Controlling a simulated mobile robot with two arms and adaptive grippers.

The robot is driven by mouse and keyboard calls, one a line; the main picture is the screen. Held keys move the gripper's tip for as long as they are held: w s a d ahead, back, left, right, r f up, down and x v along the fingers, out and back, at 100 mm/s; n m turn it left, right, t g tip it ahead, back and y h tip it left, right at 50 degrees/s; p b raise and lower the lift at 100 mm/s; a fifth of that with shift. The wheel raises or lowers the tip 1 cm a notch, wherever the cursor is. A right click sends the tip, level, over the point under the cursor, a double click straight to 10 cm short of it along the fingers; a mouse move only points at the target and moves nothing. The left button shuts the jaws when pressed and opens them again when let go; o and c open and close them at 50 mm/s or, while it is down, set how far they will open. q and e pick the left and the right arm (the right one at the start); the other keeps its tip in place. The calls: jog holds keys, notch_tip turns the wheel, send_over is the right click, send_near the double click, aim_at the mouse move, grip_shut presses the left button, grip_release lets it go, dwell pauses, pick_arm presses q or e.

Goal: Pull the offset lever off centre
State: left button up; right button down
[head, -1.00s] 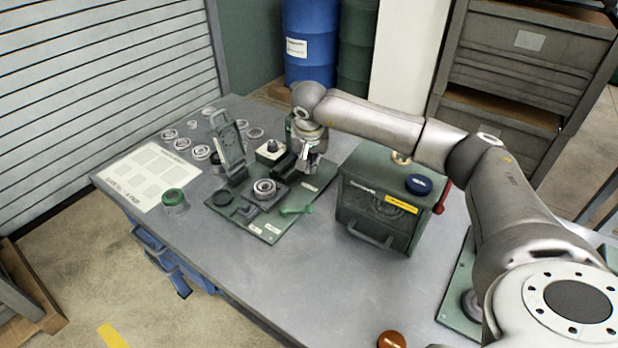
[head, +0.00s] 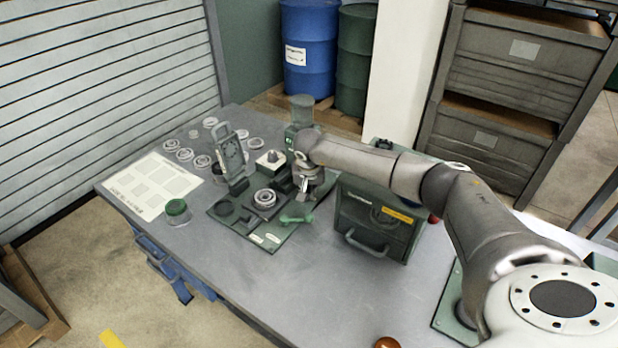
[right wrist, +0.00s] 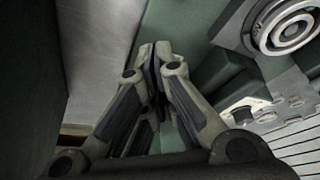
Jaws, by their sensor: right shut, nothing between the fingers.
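A green-handled lever (head: 296,218), the likely offset lever, sits at the front right of the grinder fixture's dark green base plate (head: 258,238). A ringed metal part (head: 265,198) stands to its left on the plate. It also shows at the upper right of the right wrist view (right wrist: 285,25). My right gripper (head: 303,196) points down just behind the green handle; I cannot tell if it touches it. In the right wrist view its fingers (right wrist: 157,58) are together with nothing between them. The lever is not clear there. My left gripper is not in view.
A dark green box (head: 375,222) with a front handle stands close right of my gripper. A tilted grey plate (head: 229,152), a green-lidded jar (head: 177,211), several rings and a paper sheet (head: 152,185) lie left.

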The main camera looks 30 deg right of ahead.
aim_at(296, 219)
jog(key=shift+s+a+f+p, duration=0.2)
jog(key=shift+s+a+p, duration=0.15)
jog(key=shift+s+p, duration=0.25)
jog(key=shift+s+a+f+p, duration=0.2)
jog(key=shift+s+a+p, duration=0.15)
jog(key=shift+s+p, duration=0.2)
jog(key=shift+s+a+f+p, duration=0.15)
jog(key=shift+s+a+p, duration=0.2)
jog(key=shift+s, duration=0.15)
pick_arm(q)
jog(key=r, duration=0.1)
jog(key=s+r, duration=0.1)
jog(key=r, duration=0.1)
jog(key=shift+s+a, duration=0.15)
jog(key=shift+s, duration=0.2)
pick_arm(e)
jog(key=shift+w+f, duration=0.1)
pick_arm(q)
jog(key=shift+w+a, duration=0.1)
